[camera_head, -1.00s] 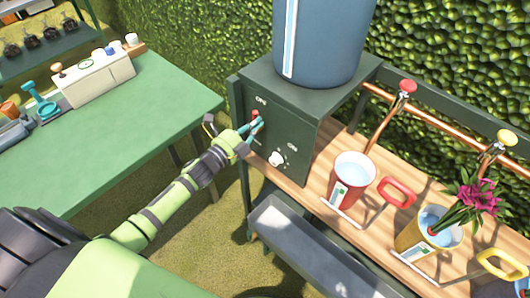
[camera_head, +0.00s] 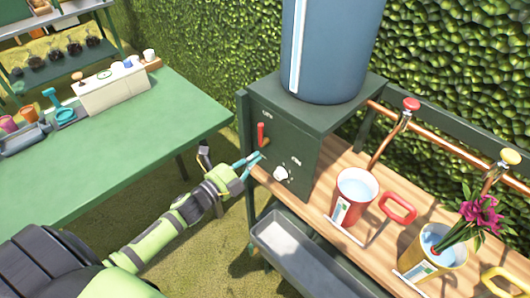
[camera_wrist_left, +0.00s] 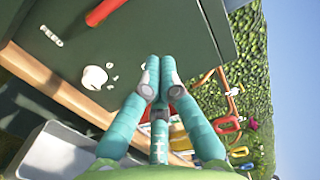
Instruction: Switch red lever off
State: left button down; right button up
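The red lever (camera_head: 261,134) is on the front of the dark green box (camera_head: 315,150) and points up, below a small label I cannot read clearly. It also shows at the top of the left wrist view (camera_wrist_left: 105,12). My left gripper (camera_head: 256,158), with teal fingers, is just below the lever and apart from it. In the left wrist view its fingertips (camera_wrist_left: 160,63) are together with nothing between them, in front of the box face. A white knob (camera_head: 281,174) is on the box, lower right of the lever. My right gripper is out of view.
A blue tank (camera_head: 335,50) stands on the box. A red bucket (camera_head: 352,200) and a yellow bucket (camera_head: 440,262) with flowers stand on the wooden bench (camera_head: 385,235). A grey trough (camera_head: 290,250) is below. A green table (camera_head: 120,135) is at left.

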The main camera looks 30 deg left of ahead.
pick_arm(q)
jog(key=v, duration=0.3)
jog(key=shift+s+a, duration=0.1)
jog(key=shift+s, duration=0.2)
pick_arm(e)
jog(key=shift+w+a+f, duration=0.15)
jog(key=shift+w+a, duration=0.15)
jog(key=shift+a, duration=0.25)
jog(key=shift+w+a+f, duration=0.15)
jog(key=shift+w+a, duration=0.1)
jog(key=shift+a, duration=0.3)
